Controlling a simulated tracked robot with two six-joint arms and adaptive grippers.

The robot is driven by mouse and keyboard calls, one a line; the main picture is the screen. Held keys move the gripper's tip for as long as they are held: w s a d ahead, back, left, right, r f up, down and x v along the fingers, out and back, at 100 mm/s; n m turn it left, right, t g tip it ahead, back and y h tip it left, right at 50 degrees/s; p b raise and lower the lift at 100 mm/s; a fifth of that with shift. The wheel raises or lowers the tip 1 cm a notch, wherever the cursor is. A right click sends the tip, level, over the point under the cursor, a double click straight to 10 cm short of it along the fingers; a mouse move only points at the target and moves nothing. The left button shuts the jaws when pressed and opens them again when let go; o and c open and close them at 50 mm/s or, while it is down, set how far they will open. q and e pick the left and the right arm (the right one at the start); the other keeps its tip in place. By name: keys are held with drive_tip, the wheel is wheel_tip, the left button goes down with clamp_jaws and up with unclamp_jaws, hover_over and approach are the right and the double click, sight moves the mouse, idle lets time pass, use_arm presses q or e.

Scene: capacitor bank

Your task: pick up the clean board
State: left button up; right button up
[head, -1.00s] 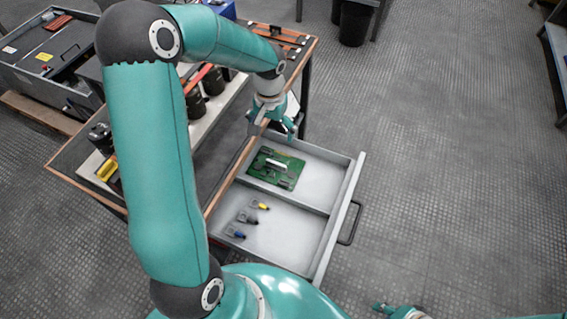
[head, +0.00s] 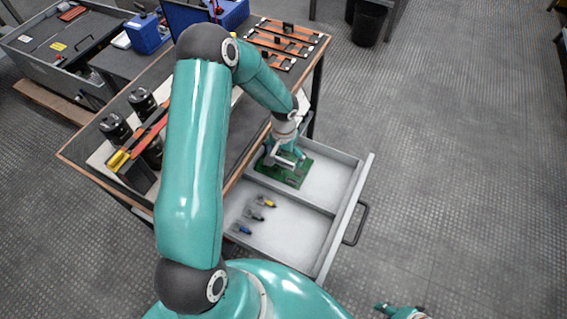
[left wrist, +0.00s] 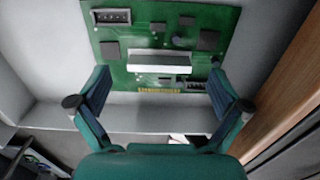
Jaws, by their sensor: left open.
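The clean board, a green circuit board (head: 291,180), lies in the far compartment of the open drawer (head: 318,206). It carries dark chips, connectors and a pale raised bar across its middle. In the left wrist view the board (left wrist: 205,72) fills the upper middle, with its pale bar just beyond the fingertips. My left gripper (head: 285,160) is open and empty, just above the board, and hides part of it. In the left wrist view the two fingers of my left gripper (left wrist: 163,95) stand apart on either side of the bar's line. My right gripper (head: 398,310) shows only partly at the bottom edge.
A divider splits the drawer; the near compartment holds small connectors with yellow, grey and blue parts (head: 243,229). The workbench (head: 250,92) beside it carries dark cylinders (head: 116,130) and orange-and-black bars (head: 283,40). The floor at right is clear.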

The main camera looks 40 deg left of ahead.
sight(294, 169)
use_arm(q)
drive_tip(key=shift+f, duration=0.85)
drive_tip(key=c, duration=1.3)
drive_tip(key=shift+r, duration=0.1)
drive_tip(key=shift+r, duration=0.4)
drive_tip(key=shift+w+d+b, duration=0.15)
drive_tip(key=shift+d+b, duration=0.15)
drive_tip(key=shift+b, duration=0.05)
drive_tip(key=d, duration=0.1)
drive_tip(key=w+d+b, duration=0.1)
drive_tip(key=shift+d, duration=0.35)
drive_tip(key=shift+w+d+r, duration=0.1)
drive_tip(key=shift+d+r, duration=0.2)
drive_tip(key=shift+r, duration=0.4)
wheel_tip(294, 169, up, 13)
drive_tip(key=shift+f+p, duration=0.1)
drive_tip(key=shift+p, duration=0.2)
